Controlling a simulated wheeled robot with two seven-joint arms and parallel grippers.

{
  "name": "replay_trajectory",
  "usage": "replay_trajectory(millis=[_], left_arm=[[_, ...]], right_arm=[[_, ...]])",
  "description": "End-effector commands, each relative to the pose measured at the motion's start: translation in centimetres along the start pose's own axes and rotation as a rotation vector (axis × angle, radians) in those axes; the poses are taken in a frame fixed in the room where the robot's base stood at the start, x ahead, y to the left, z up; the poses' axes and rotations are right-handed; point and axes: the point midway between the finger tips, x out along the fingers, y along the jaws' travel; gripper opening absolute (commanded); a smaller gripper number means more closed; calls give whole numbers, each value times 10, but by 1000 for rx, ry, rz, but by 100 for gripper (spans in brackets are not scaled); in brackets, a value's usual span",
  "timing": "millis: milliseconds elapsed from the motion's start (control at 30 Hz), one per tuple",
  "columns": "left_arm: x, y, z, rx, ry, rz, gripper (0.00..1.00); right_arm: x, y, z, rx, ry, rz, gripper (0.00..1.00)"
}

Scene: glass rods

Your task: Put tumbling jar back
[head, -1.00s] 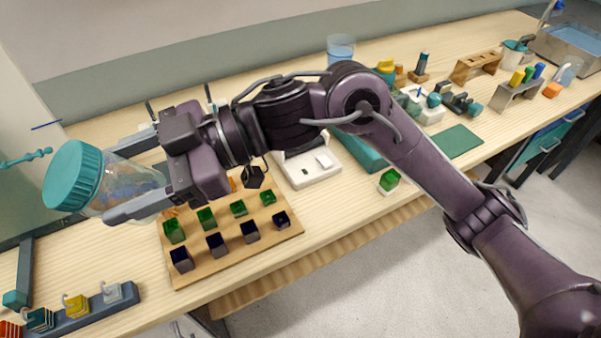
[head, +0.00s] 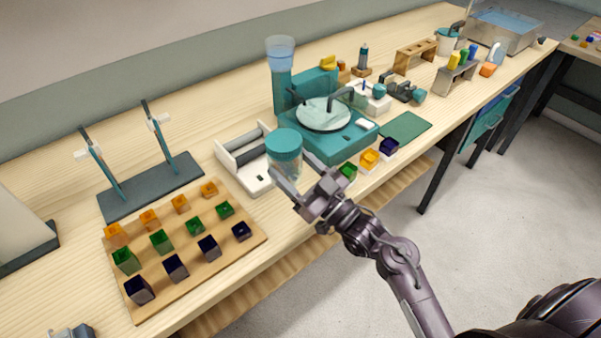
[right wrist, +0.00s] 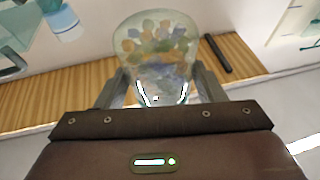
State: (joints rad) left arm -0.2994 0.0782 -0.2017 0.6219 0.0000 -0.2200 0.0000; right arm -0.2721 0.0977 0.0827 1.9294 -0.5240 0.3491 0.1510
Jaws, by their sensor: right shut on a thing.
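The jar (head: 284,146) has a ribbed teal lid and a clear body. It stands nearly upright in the head view, lid up, next to the right end of a white cradle (head: 258,184) with raised rails. My right gripper (head: 289,168) is shut around the jar's body from the front right. In the right wrist view the clear jar (right wrist: 157,48) sits between both fingers, with several coloured pieces inside. I cannot tell whether its base touches anything. My left gripper is not in view.
A teal machine with a round disc (head: 323,114) stands just behind and right of the jar. A wooden board (head: 262,237) with several coloured cups lies to the left. Small coloured cups (head: 369,158) line the front edge at right. A dark stand (head: 150,188) is at back left.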

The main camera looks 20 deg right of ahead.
Motion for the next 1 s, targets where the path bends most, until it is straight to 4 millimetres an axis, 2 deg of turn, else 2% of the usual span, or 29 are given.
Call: replay_trajectory(millis=[100, 367, 800, 1000], left_arm=[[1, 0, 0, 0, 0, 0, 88], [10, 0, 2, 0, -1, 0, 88], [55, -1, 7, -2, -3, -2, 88], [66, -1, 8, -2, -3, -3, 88]], right_arm=[[-12, 8, 7, -11, 14, 38, 25], [-19, 11, 18, -17, 18, 50, 25], [-35, 10, 62, -16, 18, 48, 25], [-40, 10, 73, -16, 18, 49, 25]])
